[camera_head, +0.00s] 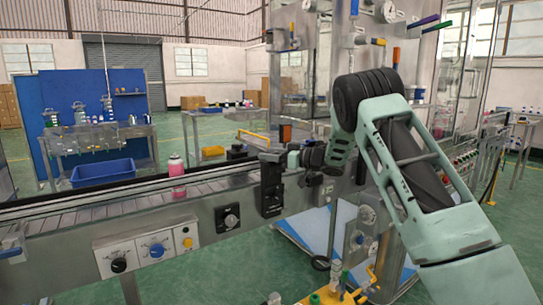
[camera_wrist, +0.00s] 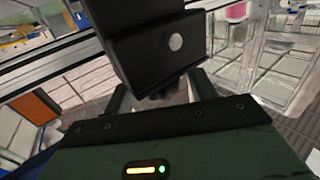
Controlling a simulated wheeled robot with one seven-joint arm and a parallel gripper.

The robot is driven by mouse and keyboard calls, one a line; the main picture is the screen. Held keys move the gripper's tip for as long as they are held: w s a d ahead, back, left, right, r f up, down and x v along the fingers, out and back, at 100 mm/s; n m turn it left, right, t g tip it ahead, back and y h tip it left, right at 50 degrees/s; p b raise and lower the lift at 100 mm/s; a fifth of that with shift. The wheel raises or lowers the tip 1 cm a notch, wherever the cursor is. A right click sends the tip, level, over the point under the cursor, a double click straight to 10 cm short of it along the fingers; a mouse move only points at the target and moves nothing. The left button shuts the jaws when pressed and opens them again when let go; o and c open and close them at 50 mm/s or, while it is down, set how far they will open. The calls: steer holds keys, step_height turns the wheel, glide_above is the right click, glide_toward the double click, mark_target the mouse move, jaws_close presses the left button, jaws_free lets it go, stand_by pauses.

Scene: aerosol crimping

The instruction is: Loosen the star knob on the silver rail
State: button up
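The silver rail (camera_head: 130,212) runs along the conveyor's near side in the head view. A black block (camera_head: 271,180) with small dark knobs on its face is fixed to it. I cannot make out the star shape of the knob. My gripper (camera_head: 297,162) is just right of this block, pointing left toward it. In the wrist view, a black block with a pale round spot (camera_wrist: 175,42) fills the top centre. My two fingers (camera_wrist: 160,95) stand apart below it. A dark part shows between them, and I cannot tell whether they touch it.
A pink bottle (camera_head: 177,178) stands on the conveyor behind the rail. A control panel (camera_head: 146,248) and a black rotary switch (camera_head: 230,217) are on the rail's front, left of the block. Machine framing rises behind my arm.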

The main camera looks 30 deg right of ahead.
steer(key=b+v, duration=0.1)
steer(key=v, duration=1.6)
steer(key=shift+s+b, duration=0.2)
steer(key=shift+b, duration=0.15)
